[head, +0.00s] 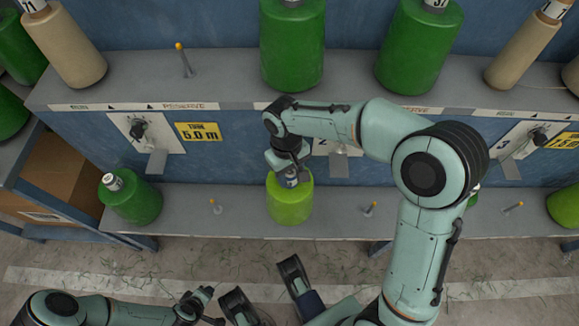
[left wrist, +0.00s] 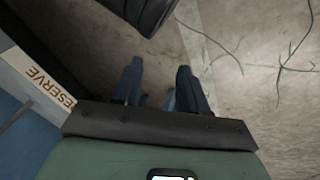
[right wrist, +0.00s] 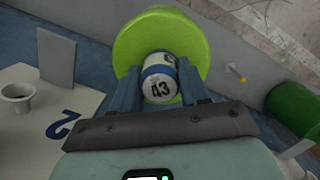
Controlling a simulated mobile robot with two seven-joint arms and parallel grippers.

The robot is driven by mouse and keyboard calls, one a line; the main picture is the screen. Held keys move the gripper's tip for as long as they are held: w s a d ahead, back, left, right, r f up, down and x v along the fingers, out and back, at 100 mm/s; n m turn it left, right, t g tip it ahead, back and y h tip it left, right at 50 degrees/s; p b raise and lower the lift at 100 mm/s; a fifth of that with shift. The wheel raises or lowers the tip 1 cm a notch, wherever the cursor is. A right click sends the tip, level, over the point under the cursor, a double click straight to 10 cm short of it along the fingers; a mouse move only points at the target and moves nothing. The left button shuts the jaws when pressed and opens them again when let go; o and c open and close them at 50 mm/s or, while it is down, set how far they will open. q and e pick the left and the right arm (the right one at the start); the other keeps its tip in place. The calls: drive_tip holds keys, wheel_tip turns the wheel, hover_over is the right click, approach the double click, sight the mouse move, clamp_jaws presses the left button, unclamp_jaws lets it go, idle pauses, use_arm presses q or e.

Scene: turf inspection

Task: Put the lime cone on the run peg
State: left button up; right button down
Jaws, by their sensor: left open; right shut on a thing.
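The lime cone (head: 290,203) is upright at the lower shelf, between two pegs. My right gripper (head: 291,177) is shut on the white and blue tube at its top. In the right wrist view the lime cone (right wrist: 190,45) shows around this tube, marked "43" or similar, between the fingers. Whether its base touches the shelf is hidden. Bare pegs stand on the lower shelf to the left (head: 215,207) and right (head: 370,209) of it, and further right (head: 512,207). My left gripper (left wrist: 158,75) is open and empty over the floor.
A green cone (head: 131,198) stands at the lower shelf's left end. The upper shelf (head: 222,88), marked "RESERVE", holds green and beige cones and a bare peg (head: 184,62). A plate with a guide (head: 145,135) is on the blue panel. A carton (head: 55,172) is at left.

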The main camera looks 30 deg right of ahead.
use_arm(q)
drive_tip(key=shift+g, duration=0.7)
drive_tip(key=shift+s+a+f+b, duration=0.15)
drive_tip(key=shift+s+f+b, duration=0.3)
drive_tip(key=shift+s+f, duration=0.45)
drive_tip(key=shift+s+a+f+b, duration=0.1)
drive_tip(key=shift+s+f+b, duration=0.3)
drive_tip(key=shift+s+f, duration=0.45)
use_arm(e)
drive_tip(key=shift+f, duration=2.7)
use_arm(q)
drive_tip(key=shift+s, duration=0.15)
use_arm(e)
drive_tip(key=c, duration=0.6)
unclamp_jaws()
drive_tip(key=shift+f, duration=0.2)
drive_tip(key=shift+o, duration=0.2)
